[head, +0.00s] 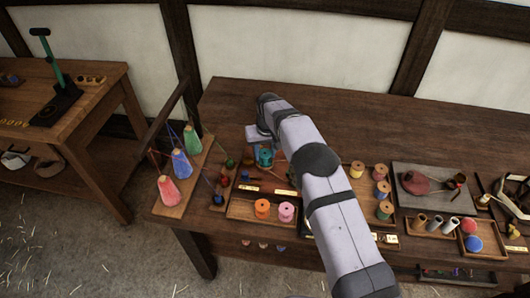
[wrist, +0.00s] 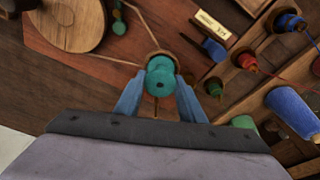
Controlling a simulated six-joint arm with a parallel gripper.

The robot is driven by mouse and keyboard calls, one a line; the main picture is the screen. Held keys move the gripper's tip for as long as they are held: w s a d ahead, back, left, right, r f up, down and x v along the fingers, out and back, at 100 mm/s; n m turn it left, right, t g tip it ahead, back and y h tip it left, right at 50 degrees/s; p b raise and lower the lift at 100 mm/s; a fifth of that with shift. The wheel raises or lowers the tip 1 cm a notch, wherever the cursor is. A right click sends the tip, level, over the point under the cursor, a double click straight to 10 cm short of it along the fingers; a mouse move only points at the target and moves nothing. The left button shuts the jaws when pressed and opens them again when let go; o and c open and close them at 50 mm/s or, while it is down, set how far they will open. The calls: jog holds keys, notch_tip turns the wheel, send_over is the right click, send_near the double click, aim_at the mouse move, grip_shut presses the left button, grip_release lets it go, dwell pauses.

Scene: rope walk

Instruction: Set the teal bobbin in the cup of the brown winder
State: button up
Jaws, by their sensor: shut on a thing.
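The teal bobbin (head: 265,156) is in my gripper near the left end of the long table. In the wrist view the teal bobbin (wrist: 160,78) sits between the two blue fingers of my gripper (wrist: 159,92), which is shut on it. A small brownish rim shows just behind the bobbin, over a reddish-brown board (wrist: 120,50); it may be the winder's cup. The bobbin hides most of it, so I cannot tell whether the bobbin is inside it or above it. In the head view my arm and gripper cover this spot.
Left of my gripper, a rack holds a green cone (head: 192,139), a blue cone (head: 181,164) and a pink cone (head: 168,190), with threads. A tray with an orange spool (head: 262,208) and a pink spool (head: 286,211) lies in front. A wooden disc (wrist: 72,25) stands close by.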

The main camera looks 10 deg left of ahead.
jog(key=shift+f, duration=0.1)
jog(key=o, duration=1.3)
jog(key=shift+w+a+p+v, duration=0.1)
jog(key=shift+w+p+v, duration=0.15)
jog(key=shift+p+v, duration=0.8)
jog(key=shift+w+a+p+v, duration=0.1)
jog(key=shift+w+p+v, duration=0.3)
jog(key=shift+v, duration=1.2)
jog(key=shift+w+a+p+v, duration=0.1)
jog(key=shift+p+v, duration=0.85)
jog(key=shift+v, duration=0.35)
